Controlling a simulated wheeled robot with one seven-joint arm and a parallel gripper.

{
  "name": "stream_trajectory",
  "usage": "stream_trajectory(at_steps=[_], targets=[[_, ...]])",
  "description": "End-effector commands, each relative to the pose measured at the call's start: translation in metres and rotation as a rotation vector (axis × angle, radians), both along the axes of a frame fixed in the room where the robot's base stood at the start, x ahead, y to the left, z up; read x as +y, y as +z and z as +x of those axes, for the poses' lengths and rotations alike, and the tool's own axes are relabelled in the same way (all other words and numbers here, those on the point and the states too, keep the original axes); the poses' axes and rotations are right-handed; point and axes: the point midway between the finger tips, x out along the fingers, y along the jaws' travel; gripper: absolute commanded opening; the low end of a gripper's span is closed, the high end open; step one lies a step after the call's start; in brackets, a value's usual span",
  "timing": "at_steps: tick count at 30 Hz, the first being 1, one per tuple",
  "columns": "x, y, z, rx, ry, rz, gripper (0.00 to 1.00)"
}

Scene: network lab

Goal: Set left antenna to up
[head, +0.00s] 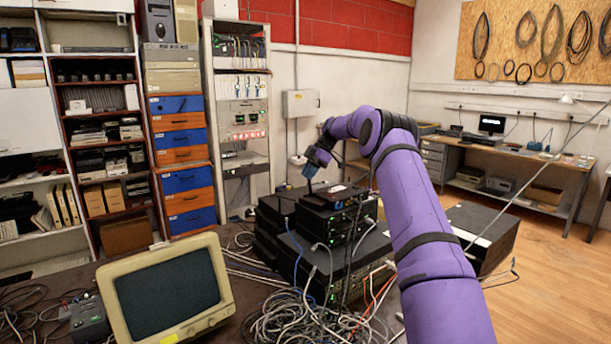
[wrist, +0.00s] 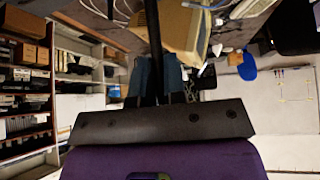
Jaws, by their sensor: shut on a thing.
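My purple arm reaches over the equipment stack, and my gripper (head: 313,165) points down just above the small black router (head: 335,196) on top. The gripper is shut on a thin black antenna (head: 309,186) at the router's left side. The antenna looks near upright, but its base is hard to make out. In the wrist view the antenna (wrist: 152,40) runs as a dark bar from the top edge down between the blue fingers of my gripper (wrist: 158,82). The fingers hide its held end.
Black devices (head: 350,240) are stacked under the router, with loose cables (head: 290,315) in front. A beige monitor (head: 168,290) stands at front left. A rack (head: 240,110) is behind. Floor (head: 550,265) at the right is clear.

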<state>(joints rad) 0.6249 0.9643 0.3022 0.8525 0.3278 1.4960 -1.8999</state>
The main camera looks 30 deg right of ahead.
Motion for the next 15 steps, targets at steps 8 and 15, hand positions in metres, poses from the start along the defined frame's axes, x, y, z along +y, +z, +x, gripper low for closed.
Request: stream_trajectory(at_steps=[8, 15], targets=[[-0.0033, 0.0003, 0.0004, 0.001, 0.000, 0.034, 0.00], [-0.0033, 0.0002, 0.0004, 0.002, 0.000, 0.034, 0.00]])
